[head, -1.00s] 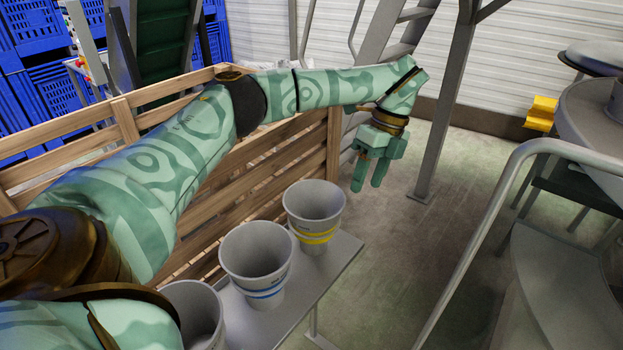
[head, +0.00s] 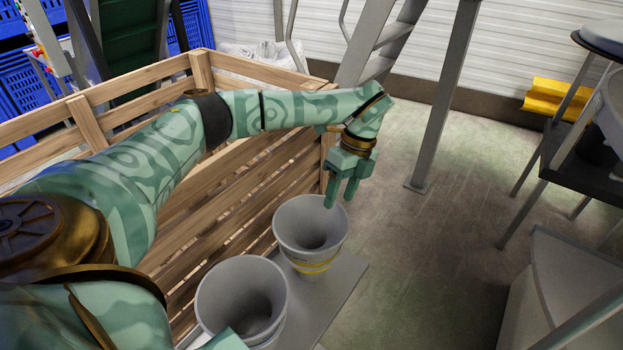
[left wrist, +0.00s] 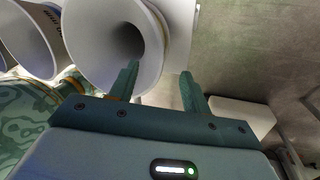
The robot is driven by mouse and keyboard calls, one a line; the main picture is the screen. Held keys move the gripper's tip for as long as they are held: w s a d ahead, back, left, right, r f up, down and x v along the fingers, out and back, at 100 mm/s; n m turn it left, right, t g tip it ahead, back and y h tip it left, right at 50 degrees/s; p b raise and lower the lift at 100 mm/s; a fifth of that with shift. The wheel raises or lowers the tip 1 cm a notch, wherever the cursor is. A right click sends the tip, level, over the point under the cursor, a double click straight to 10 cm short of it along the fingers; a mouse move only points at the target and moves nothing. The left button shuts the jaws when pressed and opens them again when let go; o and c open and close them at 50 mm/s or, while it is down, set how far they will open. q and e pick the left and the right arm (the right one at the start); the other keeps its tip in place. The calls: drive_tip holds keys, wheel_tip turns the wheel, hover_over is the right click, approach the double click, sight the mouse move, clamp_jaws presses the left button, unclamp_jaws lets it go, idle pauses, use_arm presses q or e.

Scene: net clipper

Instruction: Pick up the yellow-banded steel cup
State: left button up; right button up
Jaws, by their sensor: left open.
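The yellow-banded steel cup (head: 312,262) stands upright at the far end of a narrow grey bench, its open mouth facing up. It also shows in the left wrist view (left wrist: 88,52), with its rim close to the left finger. My left gripper (head: 342,196) is open and empty, pointing down just above the far right rim of the cup. In the left wrist view the fingers (left wrist: 160,88) are apart, with the cup left of and behind the left finger. Whether a finger touches the rim, I cannot tell. My right gripper is not in view.
Another grey cup (head: 225,305) stands nearer on the bench (head: 345,283). A slatted wooden crate (head: 225,190) runs along the left, close to my left arm. A grey post (head: 440,110) stands beyond the gripper. Open floor (head: 430,250) lies to the right.

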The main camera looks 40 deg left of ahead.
sight(333, 214)
use_arm(q)
drive_tip(key=b+x, duration=0.1)
drive_tip(key=x, duration=0.5)
drive_tip(key=shift+r, duration=0.1)
clamp_jaws()
